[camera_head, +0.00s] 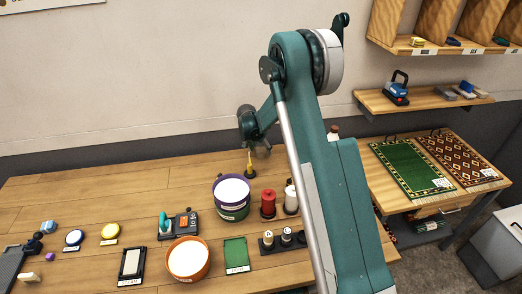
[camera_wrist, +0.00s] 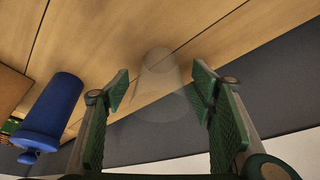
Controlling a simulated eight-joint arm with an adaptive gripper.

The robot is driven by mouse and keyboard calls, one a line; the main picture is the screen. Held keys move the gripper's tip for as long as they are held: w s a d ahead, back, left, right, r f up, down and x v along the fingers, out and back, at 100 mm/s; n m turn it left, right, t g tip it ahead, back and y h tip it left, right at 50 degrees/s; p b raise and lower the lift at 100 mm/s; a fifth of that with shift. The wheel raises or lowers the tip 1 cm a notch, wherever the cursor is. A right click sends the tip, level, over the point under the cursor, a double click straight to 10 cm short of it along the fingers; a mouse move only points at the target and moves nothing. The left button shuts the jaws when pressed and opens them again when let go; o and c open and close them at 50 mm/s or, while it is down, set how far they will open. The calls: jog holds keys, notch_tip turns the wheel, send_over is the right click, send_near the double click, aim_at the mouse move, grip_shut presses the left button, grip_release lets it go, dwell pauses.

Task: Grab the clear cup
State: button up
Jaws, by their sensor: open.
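The clear cup (camera_wrist: 160,78) is a faint, see-through shape on the wooden bench in the wrist view, ahead of my gripper and seen in the gap between its fingers. How close the pads are to the cup's wall is hard to tell. In the head view my gripper (camera_head: 255,138) hangs over the back of the bench, beside the wall. I cannot make out the cup clearly there.
A blue cylindrical object (camera_wrist: 51,110) stands left of my gripper in the wrist view. In the head view, a purple-green tub (camera_head: 231,211), a red bottle (camera_head: 268,203) and a small yellow-tipped item (camera_head: 249,163) are nearby. The bench's back left is clear.

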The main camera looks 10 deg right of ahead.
jog(key=c, duration=0.7)
jog(key=shift+r, duration=5)
